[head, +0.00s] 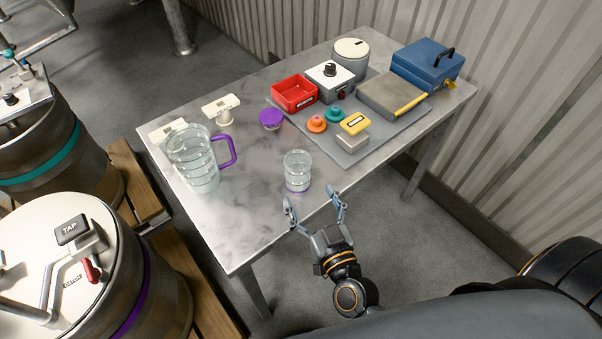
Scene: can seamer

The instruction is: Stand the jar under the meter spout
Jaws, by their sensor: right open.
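A clear glass jar (297,168) with a purple band at its base stands upright near the front edge of the metal table (225,235). My right gripper (312,198) is open and empty at that edge, just in front of the jar. Its two fingers point toward the jar and are spread, with no clear contact. I cannot make out for certain which thing is the meter spout. My left gripper is not in view.
A clear jug (192,158) with a purple handle stands left of the jar, near two cream fittings (220,106). Behind are a purple lid (271,119), a red bin (294,94), a grey drum (350,62) and a blue case (427,65). Kegs stand at left.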

